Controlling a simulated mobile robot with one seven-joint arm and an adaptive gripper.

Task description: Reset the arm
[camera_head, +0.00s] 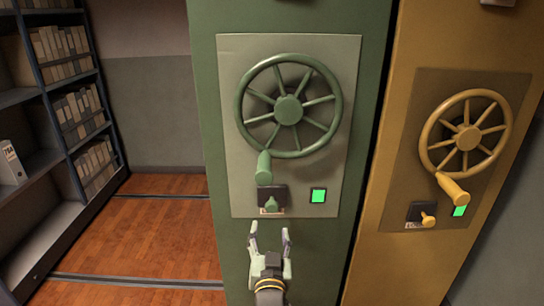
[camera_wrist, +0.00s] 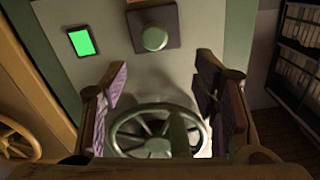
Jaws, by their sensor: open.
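My gripper (camera_head: 268,236) is in front of the green cabinet (camera_head: 205,80), just below the small green lever knob on its panel. Its two fingers point up and stand apart, with nothing between them. In the wrist view my gripper (camera_wrist: 162,88) also shows open. There the green knob (camera_wrist: 154,38) is beyond the fingertips, apart from them. The green handwheel (camera_head: 288,109) with its handle (camera_head: 264,167) hanging at lower left is above the gripper in the head view. In the wrist view the wheel (camera_wrist: 125,127) shows between the fingers, in the lower middle.
A lit green square (camera_head: 318,195) is right of the knob. A yellow cabinet (camera_head: 400,262) with its own yellow wheel (camera_head: 467,138) and lever (camera_head: 429,219) stands close on the right. A shelf of binders (camera_head: 68,110) is at the left. The wooden floor (camera_head: 150,240) between is clear, with rails.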

